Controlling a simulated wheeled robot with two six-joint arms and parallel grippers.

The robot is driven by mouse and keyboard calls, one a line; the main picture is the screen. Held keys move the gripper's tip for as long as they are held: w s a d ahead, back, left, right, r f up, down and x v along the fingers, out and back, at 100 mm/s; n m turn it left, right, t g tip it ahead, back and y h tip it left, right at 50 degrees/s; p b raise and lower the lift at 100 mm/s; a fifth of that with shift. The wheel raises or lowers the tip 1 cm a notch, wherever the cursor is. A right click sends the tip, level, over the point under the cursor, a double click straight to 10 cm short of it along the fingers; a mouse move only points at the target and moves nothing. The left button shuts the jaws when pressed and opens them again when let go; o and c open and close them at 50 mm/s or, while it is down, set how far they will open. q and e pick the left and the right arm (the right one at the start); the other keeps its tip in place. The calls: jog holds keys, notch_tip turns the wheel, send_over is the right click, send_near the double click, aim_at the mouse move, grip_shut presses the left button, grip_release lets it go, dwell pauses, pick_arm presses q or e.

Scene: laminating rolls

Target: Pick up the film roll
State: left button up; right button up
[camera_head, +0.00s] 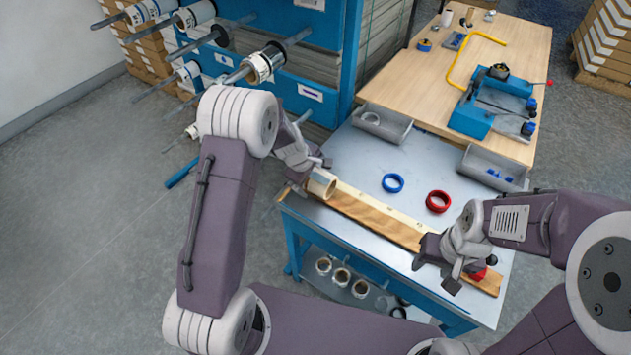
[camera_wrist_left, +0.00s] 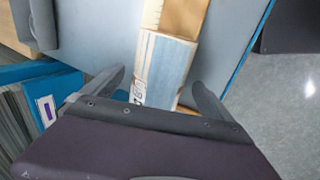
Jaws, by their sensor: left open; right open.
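The film roll (camera_head: 321,184) is a short, pale cylinder with a tan core. It lies at the left end of a wooden board on the metal table. My left gripper (camera_head: 298,186) is open beside the roll's left end in the head view. In the left wrist view, the roll (camera_wrist_left: 163,64) appears between the two open fingers of my left gripper (camera_wrist_left: 155,95), its near end partly hidden by the gripper body. I cannot tell whether the fingers touch it. My right gripper (camera_head: 457,277) is open near the right end of the board, away from the roll.
The wooden board (camera_head: 385,221) runs along the table's front edge. A blue ring (camera_head: 393,183) and a red ring (camera_head: 438,201) lie behind it. A blue rack (camera_head: 335,62) with roll-bearing rods stands at the back left. Rolls (camera_head: 341,276) sit on the lower shelf.

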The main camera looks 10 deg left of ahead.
aim_at(318, 172)
pick_arm(q)
jog(key=shift+x, duration=0.85)
jog(key=shift+w+f, duration=0.35)
jog(key=shift+s+r, duration=0.15)
jog(key=c, duration=0.3)
jog(key=shift+d, duration=0.1)
jog(key=c, duration=1.5)
jog(key=shift+o, duration=0.2)
jog(key=shift+r, duration=0.1)
jog(key=shift+r, duration=0.4)
jog(key=r+p, duration=0.1)
jog(key=r, duration=0.1)
jog(key=d+r+p, duration=0.1)
jog(key=r, duration=0.1)
jog(key=shift+s, duration=0.1)
jog(key=s+d+r+p, duration=0.3)
jog(key=d+r, duration=0.3)
jog(key=d, duration=0.4)
jog(key=shift+s, duration=0.15)
